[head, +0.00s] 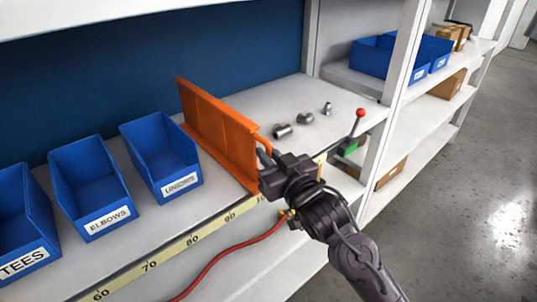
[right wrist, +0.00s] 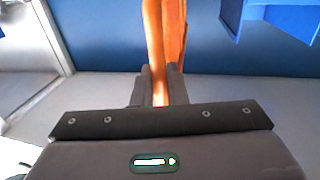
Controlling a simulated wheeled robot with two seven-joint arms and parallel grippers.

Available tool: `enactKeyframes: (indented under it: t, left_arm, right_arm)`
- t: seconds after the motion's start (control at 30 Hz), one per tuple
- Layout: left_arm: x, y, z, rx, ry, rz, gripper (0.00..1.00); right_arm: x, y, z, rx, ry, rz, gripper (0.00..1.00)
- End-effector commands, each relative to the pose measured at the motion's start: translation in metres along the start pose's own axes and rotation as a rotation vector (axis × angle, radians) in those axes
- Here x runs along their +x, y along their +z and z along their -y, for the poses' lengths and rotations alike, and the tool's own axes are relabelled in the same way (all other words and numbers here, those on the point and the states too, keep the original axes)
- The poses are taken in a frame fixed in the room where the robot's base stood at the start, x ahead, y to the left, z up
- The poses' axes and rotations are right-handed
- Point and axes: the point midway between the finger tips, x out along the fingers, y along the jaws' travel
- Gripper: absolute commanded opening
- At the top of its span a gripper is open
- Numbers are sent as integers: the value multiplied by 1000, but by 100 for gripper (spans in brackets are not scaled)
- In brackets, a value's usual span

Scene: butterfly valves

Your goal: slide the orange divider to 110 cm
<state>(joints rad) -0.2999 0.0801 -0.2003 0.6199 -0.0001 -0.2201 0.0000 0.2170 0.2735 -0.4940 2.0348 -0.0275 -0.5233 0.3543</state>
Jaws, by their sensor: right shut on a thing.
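The orange divider (head: 217,130) stands upright across the shelf, to the right of the blue bins. Its front end is just past the 100 region of the yellow scale (head: 193,239) on the shelf's front edge; my right gripper covers the exact mark and the higher numbers. My right gripper (head: 265,165) is at the divider's front end, shut on its handle. In the right wrist view the orange part (right wrist: 159,90) sits between the two fingers (right wrist: 157,88). My left gripper is not in view.
Blue bins labelled TEES (head: 22,232), ELBOWS (head: 92,185) and UNIONS (head: 160,160) stand left of the divider. Several metal fittings (head: 305,118) lie to its right. A red-knobbed lever (head: 357,126) stands near the right post (head: 403,60). A red hose (head: 235,248) hangs in front.

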Motion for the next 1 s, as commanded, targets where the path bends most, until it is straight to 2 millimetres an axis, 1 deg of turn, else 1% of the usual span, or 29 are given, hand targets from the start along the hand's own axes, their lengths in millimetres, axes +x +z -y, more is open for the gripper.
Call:
enactKeyframes:
  t: [0.07, 0.13, 0.3, 0.4, 0.47, 0.6, 0.87, 0.9, 1.0]
  left_arm:
    - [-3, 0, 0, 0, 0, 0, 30]
    - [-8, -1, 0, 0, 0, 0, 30]
    - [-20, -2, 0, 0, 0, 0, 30]
    - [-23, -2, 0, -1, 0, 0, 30]
    - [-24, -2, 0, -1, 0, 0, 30]
    - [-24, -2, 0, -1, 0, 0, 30]
    - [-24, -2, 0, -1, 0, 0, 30]
    - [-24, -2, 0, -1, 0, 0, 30]
    - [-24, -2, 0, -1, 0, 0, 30]
  right_arm:
    - [1, -1, -6, -2, 3, 1, 0]
    - [4, -2, -18, -4, 6, 3, 0]
    - [12, -3, -61, -4, 8, 2, 0]
    - [17, -2, -82, -3, 6, 1, 0]
    - [18, -2, -91, -2, 6, 1, 0]
    - [20, -1, -99, 1, 2, 0, 0]
    - [20, 0, -99, 1, 1, -1, 0]
    - [20, 0, -99, 1, 1, -1, 16]
    - [20, 0, -99, 1, 1, 0, 29]
